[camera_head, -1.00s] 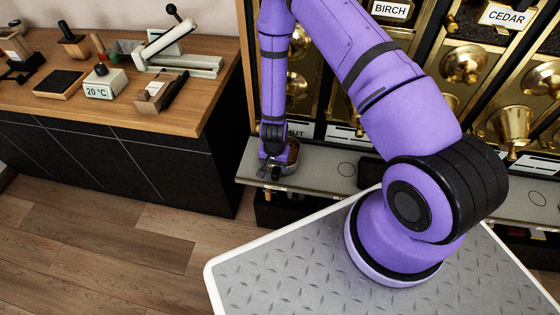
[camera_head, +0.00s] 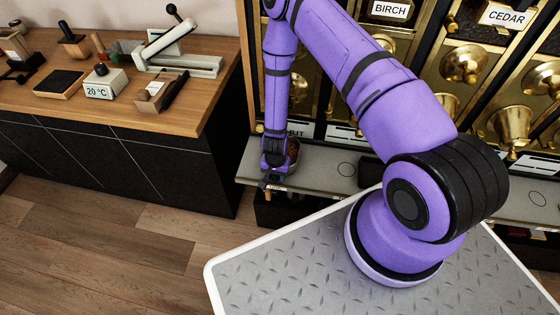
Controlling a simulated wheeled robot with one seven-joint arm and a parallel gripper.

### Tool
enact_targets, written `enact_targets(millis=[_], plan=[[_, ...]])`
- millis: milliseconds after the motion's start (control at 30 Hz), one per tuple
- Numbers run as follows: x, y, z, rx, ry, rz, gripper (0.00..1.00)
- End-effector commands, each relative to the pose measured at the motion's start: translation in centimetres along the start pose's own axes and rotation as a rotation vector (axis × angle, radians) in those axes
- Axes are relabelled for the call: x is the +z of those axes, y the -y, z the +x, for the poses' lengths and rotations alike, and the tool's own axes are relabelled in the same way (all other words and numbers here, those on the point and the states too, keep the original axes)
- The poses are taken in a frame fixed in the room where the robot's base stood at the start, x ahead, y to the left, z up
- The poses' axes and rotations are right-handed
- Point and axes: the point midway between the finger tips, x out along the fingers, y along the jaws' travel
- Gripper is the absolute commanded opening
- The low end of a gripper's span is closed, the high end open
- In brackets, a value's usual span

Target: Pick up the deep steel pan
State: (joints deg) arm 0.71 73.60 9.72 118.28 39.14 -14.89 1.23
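The steel pan (camera_head: 293,164) sits on the grey shelf below the brass bins, with brown contents showing inside. My arm's wrist covers its left part, so only its right edge shows. My gripper (camera_head: 270,184) points down at the pan's front left, near the shelf's front edge. Its dark fingers are small and overlap in this view. I cannot tell whether they are open or shut, or whether they touch the pan.
The shelf (camera_head: 325,178) continues right, with a ring mark and a dark object (camera_head: 371,172) on it. Brass bins (camera_head: 510,122) stand behind. A wooden workbench (camera_head: 190,118) with tools is at the left, with open floor before it.

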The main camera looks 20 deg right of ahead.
Motion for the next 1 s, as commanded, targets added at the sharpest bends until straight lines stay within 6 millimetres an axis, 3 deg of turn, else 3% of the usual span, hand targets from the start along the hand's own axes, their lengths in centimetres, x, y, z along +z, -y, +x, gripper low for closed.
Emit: enact_targets(millis=[33,167,567,900,1000], plan=[[0.0,0.0,0.0,0.000,0.000,0.000,0.30],[0.0,0.0,0.0,0.000,0.000,0.000,0.00],[-0.1,0.0,-0.4,-0.001,-0.001,0.000,0.00],[-0.1,0.1,-3.7,-0.002,-0.003,-0.002,0.00],[1.5,-1.7,-3.7,0.003,0.005,0.004,0.00]])
